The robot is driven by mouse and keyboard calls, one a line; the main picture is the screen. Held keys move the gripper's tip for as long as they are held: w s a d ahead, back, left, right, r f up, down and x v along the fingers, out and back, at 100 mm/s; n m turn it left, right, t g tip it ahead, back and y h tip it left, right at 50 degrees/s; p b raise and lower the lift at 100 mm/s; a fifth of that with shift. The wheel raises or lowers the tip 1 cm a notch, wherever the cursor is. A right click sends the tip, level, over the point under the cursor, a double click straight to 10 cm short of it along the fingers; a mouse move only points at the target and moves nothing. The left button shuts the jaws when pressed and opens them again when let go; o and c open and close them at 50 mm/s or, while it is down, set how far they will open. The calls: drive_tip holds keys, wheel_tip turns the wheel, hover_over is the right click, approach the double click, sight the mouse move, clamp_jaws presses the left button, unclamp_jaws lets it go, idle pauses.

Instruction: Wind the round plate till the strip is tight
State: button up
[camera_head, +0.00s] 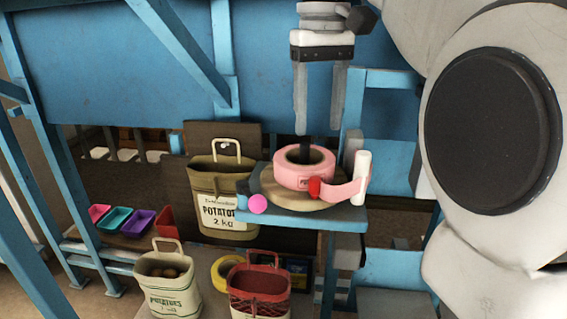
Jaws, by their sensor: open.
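A round tan plate (279,194) lies on a small blue shelf. A pink roll (290,178) sits on the plate, with a dark post standing up through its middle. A pink strip (347,190) runs from the roll to a white upright cylinder (362,170) at the right of the shelf. A red piece (314,188) sits at the roll's front, and a pink ball (258,204) is at the plate's front left. My gripper (321,128) hangs above the roll, pointing down, open and empty, its fingers apart on either side of the post's line.
A brown potato sack (222,190) stands left of the shelf. A cream sack (168,283), a red sack (259,291) and a yellow roll (226,270) are below. Coloured trays (138,222) lie at left. Blue frame beams (180,45) cross behind and left of my gripper.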

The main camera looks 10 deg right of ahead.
sight(316, 178)
wheel_tip(316, 178, down, 10)
drive_tip(key=shift+f+b, duration=0.2)
drive_tip(key=shift+b, duration=0.85)
clamp_jaws()
idle(0.7)
